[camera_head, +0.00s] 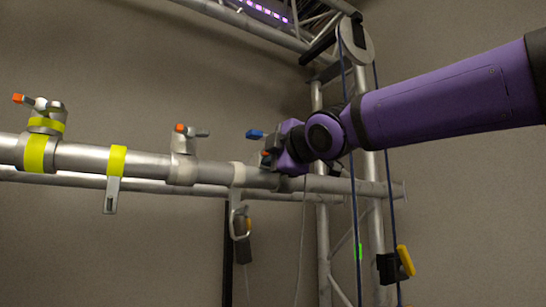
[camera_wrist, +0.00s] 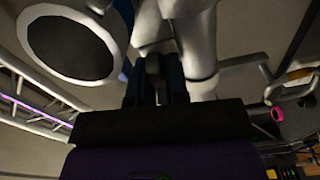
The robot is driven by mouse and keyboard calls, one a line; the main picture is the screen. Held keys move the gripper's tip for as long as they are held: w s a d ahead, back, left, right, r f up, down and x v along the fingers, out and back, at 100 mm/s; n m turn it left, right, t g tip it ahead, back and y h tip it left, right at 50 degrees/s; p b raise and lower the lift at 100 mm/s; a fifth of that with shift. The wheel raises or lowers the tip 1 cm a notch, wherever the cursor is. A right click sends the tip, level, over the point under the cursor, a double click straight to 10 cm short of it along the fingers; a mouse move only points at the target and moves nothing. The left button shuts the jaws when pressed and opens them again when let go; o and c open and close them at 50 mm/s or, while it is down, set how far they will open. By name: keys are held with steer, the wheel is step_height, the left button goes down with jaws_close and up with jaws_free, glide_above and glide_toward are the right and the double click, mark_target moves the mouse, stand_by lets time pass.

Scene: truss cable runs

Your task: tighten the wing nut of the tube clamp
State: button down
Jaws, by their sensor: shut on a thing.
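My gripper (camera_head: 268,146) is at the horizontal metal tube (camera_head: 218,170), just above it, at the right of the row of clamps. In the wrist view my gripper (camera_wrist: 155,78) has its dark blue-edged fingers closed on a small grey piece, the wing nut (camera_wrist: 153,66). The tube clamp under the nut is mostly hidden by my gripper in the head view. Pale metal of the clamp and tube (camera_wrist: 202,45) shows just beyond the fingers in the wrist view.
Other clamps with orange-tipped wing nuts stand on the tube, one plain (camera_head: 183,160) and one with yellow bands (camera_head: 40,145). A yellow strap (camera_head: 115,165) and a hanging hook (camera_head: 238,220) are on the tube. Blue ropes hang from a pulley (camera_head: 356,40) near my arm.

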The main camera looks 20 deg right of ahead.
steer(key=m, duration=0.8)
steer(key=shift+m, duration=0.3)
steer(key=m, duration=0.4)
steer(key=shift+m, duration=0.3)
steer(key=m, duration=1.2)
steer(key=shift+m, duration=0.3)
steer(key=m, duration=0.4)
steer(key=shift+f+m, duration=0.1)
steer(key=shift+m, duration=2.1)
